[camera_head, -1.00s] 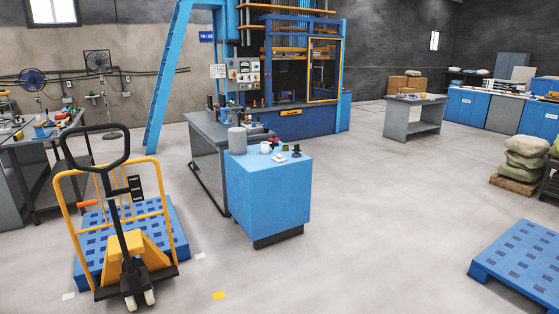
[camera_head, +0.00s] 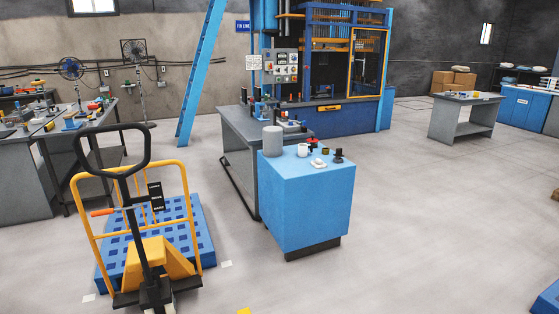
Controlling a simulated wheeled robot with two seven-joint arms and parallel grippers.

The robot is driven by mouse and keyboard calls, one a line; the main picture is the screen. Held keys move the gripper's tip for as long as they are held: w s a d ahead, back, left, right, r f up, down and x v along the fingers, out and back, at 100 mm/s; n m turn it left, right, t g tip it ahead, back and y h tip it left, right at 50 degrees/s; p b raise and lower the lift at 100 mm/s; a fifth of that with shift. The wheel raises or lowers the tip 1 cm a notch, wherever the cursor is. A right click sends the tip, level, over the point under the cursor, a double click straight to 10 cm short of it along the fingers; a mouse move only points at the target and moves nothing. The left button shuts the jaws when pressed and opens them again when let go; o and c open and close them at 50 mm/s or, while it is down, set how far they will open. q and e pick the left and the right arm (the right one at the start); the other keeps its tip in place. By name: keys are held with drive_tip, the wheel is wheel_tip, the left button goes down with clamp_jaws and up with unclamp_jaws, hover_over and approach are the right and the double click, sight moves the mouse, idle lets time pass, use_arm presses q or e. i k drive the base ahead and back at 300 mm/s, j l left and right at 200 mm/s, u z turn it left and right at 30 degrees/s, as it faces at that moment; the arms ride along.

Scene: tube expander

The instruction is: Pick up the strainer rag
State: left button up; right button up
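I cannot make out for certain which thing is the strainer rag. A small white item (camera_head: 318,163), perhaps a folded cloth, lies on top of the blue cabinet (camera_head: 305,205) near the middle of the view. Beside it on the cabinet top stand a grey cylinder (camera_head: 272,141), a white mug (camera_head: 303,150) and small dark parts (camera_head: 338,156). Neither of my grippers is in view.
A yellow-railed pallet jack (camera_head: 150,255) with a blue pallet (camera_head: 190,225) stands at the front left. A grey bench (camera_head: 238,150) adjoins the cabinet, with a large blue machine (camera_head: 345,115) behind.

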sight(317, 164)
drive_tip(key=i, duration=2.15)
drive_tip(key=i+l+u, duration=0.1)
drive_tip(key=i, duration=0.95)
drive_tip(key=i+l, duration=0.1)
drive_tip(key=i, duration=0.95)
